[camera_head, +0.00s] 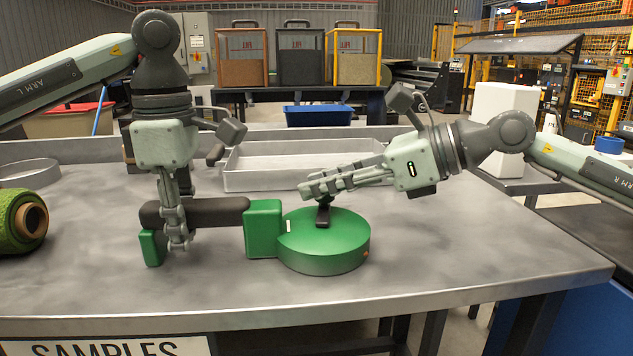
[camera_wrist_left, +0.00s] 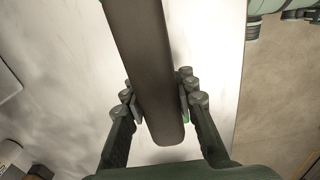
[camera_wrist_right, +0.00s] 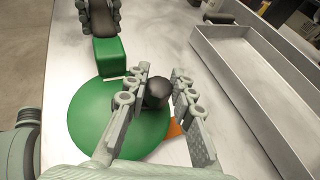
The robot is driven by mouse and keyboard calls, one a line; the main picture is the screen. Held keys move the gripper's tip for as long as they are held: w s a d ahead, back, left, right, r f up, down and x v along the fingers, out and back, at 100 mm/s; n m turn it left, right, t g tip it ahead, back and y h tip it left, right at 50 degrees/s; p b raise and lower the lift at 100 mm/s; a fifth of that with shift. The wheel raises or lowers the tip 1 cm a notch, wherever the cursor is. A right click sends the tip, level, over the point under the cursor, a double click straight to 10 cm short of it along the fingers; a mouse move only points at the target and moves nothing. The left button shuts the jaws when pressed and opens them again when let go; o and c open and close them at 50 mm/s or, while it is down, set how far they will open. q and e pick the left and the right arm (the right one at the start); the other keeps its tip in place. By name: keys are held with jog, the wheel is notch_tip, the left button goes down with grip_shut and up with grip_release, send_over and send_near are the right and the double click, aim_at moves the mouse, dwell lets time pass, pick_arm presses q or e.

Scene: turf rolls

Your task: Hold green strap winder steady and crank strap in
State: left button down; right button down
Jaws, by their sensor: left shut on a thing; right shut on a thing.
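The green strap winder (camera_head: 325,245) lies on the grey table, its round drum at the right and a green block (camera_head: 263,228) joined at its left. A dark handle bar (camera_head: 217,211) runs left from the block to a green end piece (camera_head: 152,247). My left gripper (camera_head: 178,240) points down and is shut on the dark handle, which it also grips in the left wrist view (camera_wrist_left: 158,105). My right gripper (camera_head: 312,190) is shut on the black crank knob (camera_wrist_right: 157,93) above the drum. The crank arm (camera_head: 323,215) is partly hidden under the fingers.
A shallow grey tray (camera_head: 250,181) lies behind the winder. A green turf roll (camera_head: 18,228) sits at the far left. A white box (camera_head: 503,115) stands at the back right. The table in front of the winder is clear to its front edge.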

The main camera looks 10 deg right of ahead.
jog(key=m+t+h, duration=0.2)
jog(key=m, duration=0.1)
jog(key=s+d+m+t+h, duration=0.1)
jog(key=t, duration=0.1)
jog(key=shift+d+f+m, duration=0.1)
jog(key=shift+f+m, duration=0.2)
jog(key=shift+f, duration=0.05)
jog(key=shift+s+d+m+t+h, duration=0.1)
jog(key=shift+d+m+t+h, duration=0.15)
jog(key=shift+m+t+h, duration=0.4)
jog(key=shift+h, duration=0.25)
jog(key=c, duration=1.3)
grip_release()
jog(key=shift+r, duration=0.1)
jog(key=shift+o, duration=0.2)
jog(key=shift+r, duration=0.1)
jog(key=shift+d, duration=0.1)
jog(key=shift+r, duration=0.1)
jog(key=shift+s+d+r, duration=0.15)
jog(key=shift+s+d, duration=0.1)
jog(key=v, duration=0.6)
jog(key=shift+s, duration=0.25)
